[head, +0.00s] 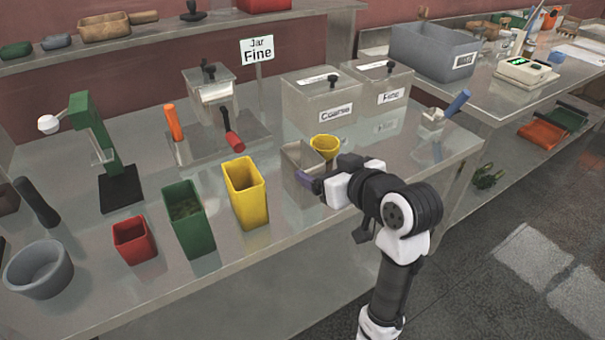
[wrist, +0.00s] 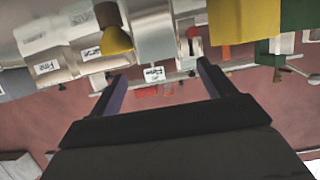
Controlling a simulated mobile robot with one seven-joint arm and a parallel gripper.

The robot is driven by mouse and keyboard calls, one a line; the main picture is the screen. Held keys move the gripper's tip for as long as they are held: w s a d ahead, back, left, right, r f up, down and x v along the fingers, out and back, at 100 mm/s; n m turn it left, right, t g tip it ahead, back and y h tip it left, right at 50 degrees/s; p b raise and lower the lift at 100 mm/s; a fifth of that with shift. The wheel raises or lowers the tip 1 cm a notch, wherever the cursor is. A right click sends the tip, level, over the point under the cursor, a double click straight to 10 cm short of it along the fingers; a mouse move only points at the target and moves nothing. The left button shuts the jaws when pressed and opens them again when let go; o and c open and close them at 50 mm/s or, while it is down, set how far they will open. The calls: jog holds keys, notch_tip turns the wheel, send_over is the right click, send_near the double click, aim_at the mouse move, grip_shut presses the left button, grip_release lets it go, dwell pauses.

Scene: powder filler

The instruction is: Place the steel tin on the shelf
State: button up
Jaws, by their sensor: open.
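The steel tin (head: 296,158) is an open-topped grey box standing upright on the steel bench, right of the yellow bin. It also shows upside down in the wrist view (wrist: 155,38), ahead of and between my fingertips. My gripper (head: 312,182) is open, with its purple-tipped fingers close to the tin's near side. I cannot tell whether a finger touches it. In the wrist view the gap between the fingers (wrist: 163,75) is empty. A steel shelf (head: 225,25) runs along the red wall at the back.
A yellow funnel (head: 325,146) is right beside the tin. The yellow bin (head: 246,192), green bin (head: 188,217) and red bin (head: 134,240) stand to the left. Labelled lidded boxes (head: 322,100) and a "Jar Fine" sign (head: 257,50) are behind.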

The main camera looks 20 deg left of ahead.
aim_at(292, 150)
jog(key=p+x, duration=0.1)
jog(key=x, duration=0.4)
jog(key=p+x, duration=0.1)
jog(key=x, duration=0.2)
jog(key=shift+w+a+r+p, duration=0.25)
jog(key=shift+a+r+p, duration=0.05)
jog(key=shift+a+p, duration=0.05)
jog(key=shift+w+a+f, duration=0.25)
jog(key=shift+w+a, duration=0.05)
jog(key=c, duration=1.5)
jog(key=shift+r, duration=0.1)
